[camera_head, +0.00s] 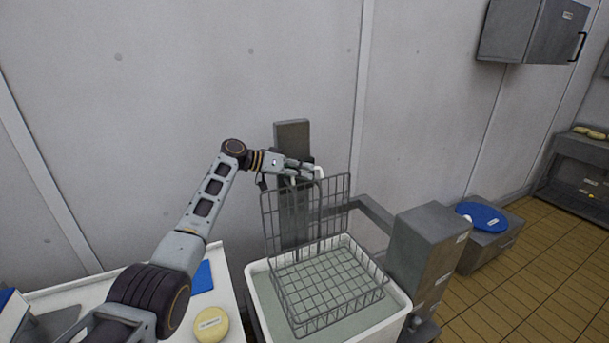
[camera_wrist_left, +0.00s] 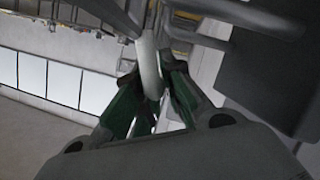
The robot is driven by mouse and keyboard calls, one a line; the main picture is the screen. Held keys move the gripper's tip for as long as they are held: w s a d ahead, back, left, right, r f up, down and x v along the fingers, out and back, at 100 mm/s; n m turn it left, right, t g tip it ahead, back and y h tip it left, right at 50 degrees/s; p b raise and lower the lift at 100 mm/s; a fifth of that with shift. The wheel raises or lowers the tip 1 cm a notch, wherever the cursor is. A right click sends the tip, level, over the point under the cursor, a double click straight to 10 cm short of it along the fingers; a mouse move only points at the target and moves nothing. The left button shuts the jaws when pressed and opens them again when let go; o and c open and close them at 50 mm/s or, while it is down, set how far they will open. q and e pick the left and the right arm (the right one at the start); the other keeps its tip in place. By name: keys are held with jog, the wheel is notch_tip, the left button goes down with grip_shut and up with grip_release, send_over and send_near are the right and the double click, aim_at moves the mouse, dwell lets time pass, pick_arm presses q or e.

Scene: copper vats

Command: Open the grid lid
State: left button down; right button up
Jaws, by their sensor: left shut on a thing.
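The wire grid lid (camera_head: 333,205) stands roughly upright at the back of the wire basket (camera_head: 330,290). The basket sits in a white vat (camera_head: 257,305) holding pale greenish liquid, and its grid floor shows through the open top. My left gripper (camera_head: 308,172) is at the lid's upper edge, shut on its pale handle (camera_head: 319,173). In the left wrist view, the green-padded fingers of my left gripper (camera_wrist_left: 151,98) close around the pale curved handle (camera_wrist_left: 149,62). My right gripper is out of view.
A grey post (camera_head: 292,132) stands close behind the lid, against the wall. A grey box (camera_head: 431,240) is right of the vat. On the left, a white table (camera_head: 228,277) bears a yellow cheese (camera_head: 211,324). A blue disc (camera_head: 482,216) lies farther right.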

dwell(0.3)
pick_arm(q)
jog(key=c, duration=1.5)
grip_release()
jog(key=shift+a, duration=0.15)
jog(key=shift+v, duration=5.85)
jog(key=shift+f, duration=0.1)
